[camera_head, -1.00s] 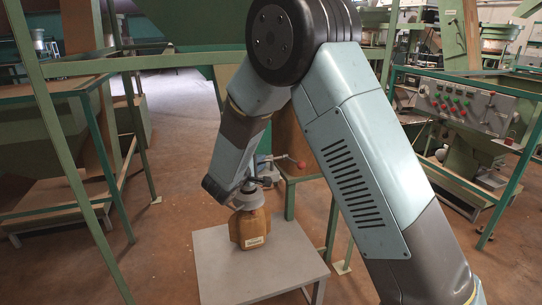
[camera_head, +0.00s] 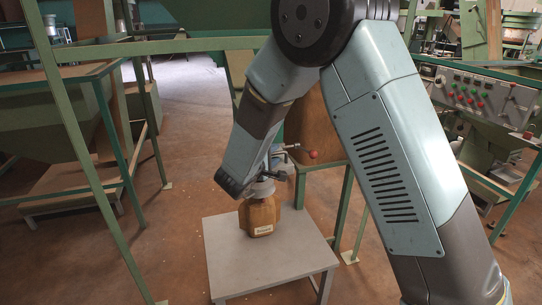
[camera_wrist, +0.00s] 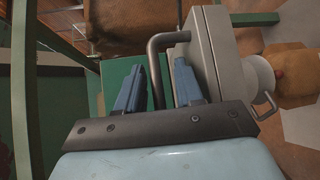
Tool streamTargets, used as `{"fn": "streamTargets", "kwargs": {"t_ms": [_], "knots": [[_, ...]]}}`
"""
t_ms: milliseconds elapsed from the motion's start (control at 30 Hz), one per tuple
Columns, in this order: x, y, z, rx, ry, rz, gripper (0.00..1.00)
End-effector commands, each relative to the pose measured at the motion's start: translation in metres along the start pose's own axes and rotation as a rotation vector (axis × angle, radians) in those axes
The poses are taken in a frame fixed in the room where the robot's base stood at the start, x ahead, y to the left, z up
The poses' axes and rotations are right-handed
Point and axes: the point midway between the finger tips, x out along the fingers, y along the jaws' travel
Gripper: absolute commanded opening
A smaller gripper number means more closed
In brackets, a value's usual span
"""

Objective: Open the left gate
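In the wrist view my gripper (camera_wrist: 160,68) has its two blue fingers apart, one on each side of a bent metal rod handle (camera_wrist: 158,42). The rod comes out of a grey gate housing (camera_wrist: 203,52), and narrow gaps seem to show beside it. A pale spout (camera_wrist: 258,72) is to the right of the housing. In the head view a brown jar (camera_head: 262,217) stands on a small grey table (camera_head: 255,262), below the spout area. My arm hides most of the gate in the head view.
Green posts and rails (camera_head: 100,130) stand at the left. A control panel (camera_head: 485,97) with coloured buttons is at the right. A brown panel (camera_head: 312,128) is behind my arm. Floor is clear left of the table.

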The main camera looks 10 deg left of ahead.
Motion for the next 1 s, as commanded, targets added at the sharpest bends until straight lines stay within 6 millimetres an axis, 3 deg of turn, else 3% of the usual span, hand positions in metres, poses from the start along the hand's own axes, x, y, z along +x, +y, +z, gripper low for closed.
{"fn": "streamTargets", "kwargs": {"t_ms": [233,700,1000], "knots": [[-0.017,0.001,-0.001,0.001,0.001,0.001,0.36],[-0.106,-0.001,-0.001,0.0,0.003,-0.001,0.36],[-0.137,-0.002,-0.001,-0.001,0.003,0.0,0.36]]}}
